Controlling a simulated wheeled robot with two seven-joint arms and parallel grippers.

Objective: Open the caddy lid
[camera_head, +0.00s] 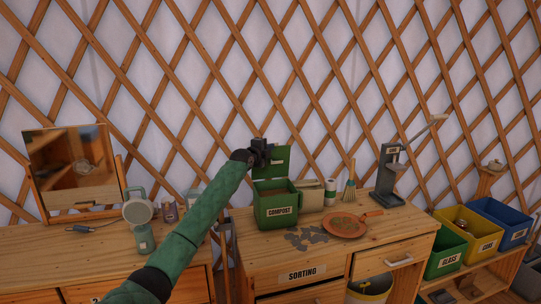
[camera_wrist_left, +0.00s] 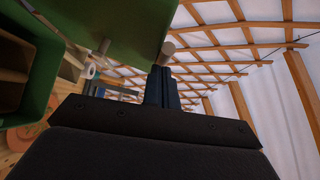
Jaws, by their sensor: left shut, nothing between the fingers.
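The green caddy (camera_head: 277,213), labelled COMPOST, stands on the sorting bench. Its lid (camera_head: 281,161) is raised and roughly upright at the back, and brown contents show in the open top. My left gripper (camera_head: 259,148) is shut and empty, high beside the lid's left edge. In the left wrist view the lid (camera_wrist_left: 110,25) fills the upper left and the caddy (camera_wrist_left: 42,85) lies at the left edge. The shut fingers (camera_wrist_left: 161,85) are close to the lid and a small round knob; I cannot tell whether they touch. My right gripper is out of view.
An orange pan (camera_head: 344,225), a brush (camera_head: 350,182) and a grey press-like stand (camera_head: 389,170) are to the caddy's right. Green, yellow and blue bins (camera_head: 500,218) stand further right. A mirror (camera_head: 76,172) and a bottle (camera_head: 169,210) are at left. The lattice wall rises behind.

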